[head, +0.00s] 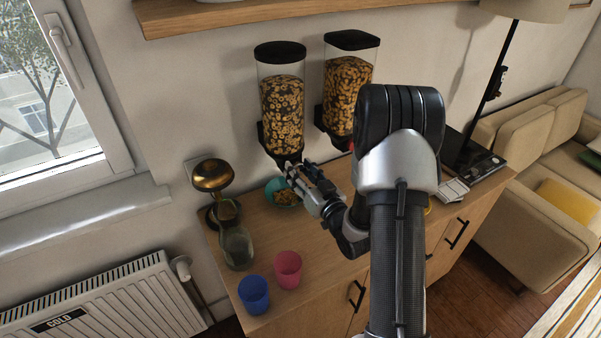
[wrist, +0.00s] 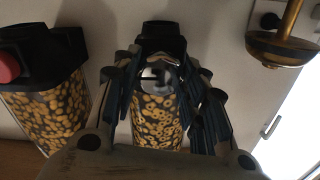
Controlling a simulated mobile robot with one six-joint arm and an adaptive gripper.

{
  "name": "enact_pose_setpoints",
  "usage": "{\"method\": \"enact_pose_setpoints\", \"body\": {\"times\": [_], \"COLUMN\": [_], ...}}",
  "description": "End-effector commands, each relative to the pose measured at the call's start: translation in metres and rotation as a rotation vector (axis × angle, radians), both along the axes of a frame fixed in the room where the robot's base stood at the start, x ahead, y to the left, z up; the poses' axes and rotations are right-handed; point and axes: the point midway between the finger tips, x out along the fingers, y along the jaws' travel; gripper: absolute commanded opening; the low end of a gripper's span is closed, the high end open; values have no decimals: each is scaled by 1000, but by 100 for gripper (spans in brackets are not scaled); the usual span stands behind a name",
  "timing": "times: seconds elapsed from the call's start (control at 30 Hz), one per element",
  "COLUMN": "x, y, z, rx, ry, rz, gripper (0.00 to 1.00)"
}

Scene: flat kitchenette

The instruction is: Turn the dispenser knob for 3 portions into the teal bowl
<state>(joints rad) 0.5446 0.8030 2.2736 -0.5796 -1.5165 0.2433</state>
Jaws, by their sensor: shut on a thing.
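Two wall-mounted cereal dispensers with black lids hold ring-shaped cereal. The left dispenser (head: 282,100) stands above the teal bowl (head: 273,188), which sits on the wooden counter and has some cereal in it. My gripper (head: 293,174) is at the base of the left dispenser, just above the bowl, and hides part of it. In the wrist view my gripper (wrist: 155,78) is shut around the knob (wrist: 154,75) at that dispenser's outlet; the fingers cover much of the knob. The right dispenser (head: 347,90) is beside it; its red knob (wrist: 8,68) shows in the wrist view.
A blue cup (head: 254,294) and a pink cup (head: 288,269) stand at the counter's front left. A shelf (head: 215,14) hangs above. A dark flat appliance (head: 468,158) is at the right.

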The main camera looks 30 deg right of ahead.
Motion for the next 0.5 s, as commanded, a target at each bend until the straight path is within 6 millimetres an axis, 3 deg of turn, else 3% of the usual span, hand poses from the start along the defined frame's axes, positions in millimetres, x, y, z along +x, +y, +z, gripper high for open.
{"method": "enact_pose_setpoints", "body": {"times": [0.5], "x": [0], "y": [-1], "z": [-1], "rx": [430], "ry": [16], "rz": [0], "gripper": [16]}}
